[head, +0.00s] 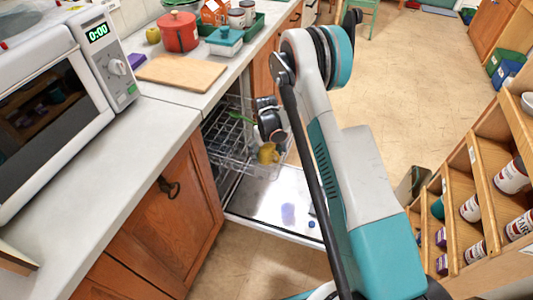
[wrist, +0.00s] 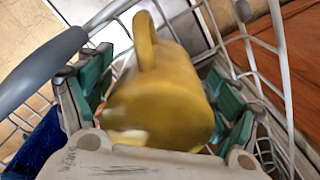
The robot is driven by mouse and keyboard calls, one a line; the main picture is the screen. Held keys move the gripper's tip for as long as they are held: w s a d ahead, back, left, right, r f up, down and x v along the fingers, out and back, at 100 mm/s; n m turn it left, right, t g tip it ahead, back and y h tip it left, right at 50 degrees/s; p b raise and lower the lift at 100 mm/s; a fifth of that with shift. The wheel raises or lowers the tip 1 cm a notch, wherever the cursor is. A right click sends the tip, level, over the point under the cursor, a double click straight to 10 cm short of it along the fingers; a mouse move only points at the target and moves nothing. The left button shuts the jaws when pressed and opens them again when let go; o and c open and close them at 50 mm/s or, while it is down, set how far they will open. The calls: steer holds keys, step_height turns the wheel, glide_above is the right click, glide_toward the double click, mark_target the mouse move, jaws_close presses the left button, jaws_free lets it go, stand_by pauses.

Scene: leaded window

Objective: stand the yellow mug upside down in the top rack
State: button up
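The yellow mug (wrist: 160,95) is between the green-padded fingers of my gripper (wrist: 165,100), with both pads against its sides. Its handle points to the top of the wrist view. In the head view the mug (head: 268,154) hangs just below my gripper (head: 270,140), at the right front part of the top rack (head: 228,150). White rack wires surround the mug in the wrist view. I cannot tell which way its mouth faces, or whether it touches the rack.
The dishwasher door (head: 268,208) is folded down below the rack. A green utensil (head: 240,117) lies at the rack's back. A wooden cabinet (head: 160,215) and counter (head: 120,170) stand to the left. A blue thing (wrist: 36,150) shows at the lower left. A shelf of cans (head: 480,190) stands right.

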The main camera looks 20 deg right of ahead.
step_height(320, 180, up, 13)
steer(key=shift+a+f, duration=0.1)
steer(key=s+r+t, duration=0.2)
steer(key=s+r, duration=0.4)
steer(key=r, duration=0.5)
steer(key=s+r+t, duration=0.1)
steer(key=s+r, duration=0.6)
steer(key=r, duration=0.5)
steer(key=s+r+m+t, duration=0.1)
steer(key=s+r+t, duration=0.1)
steer(key=s, duration=0.8)
steer(key=s+r+t, duration=0.2)
steer(key=s, duration=0.8)
steer(key=shift+s+r+m, duration=0.15)
steer(key=shift+m, duration=0.25)
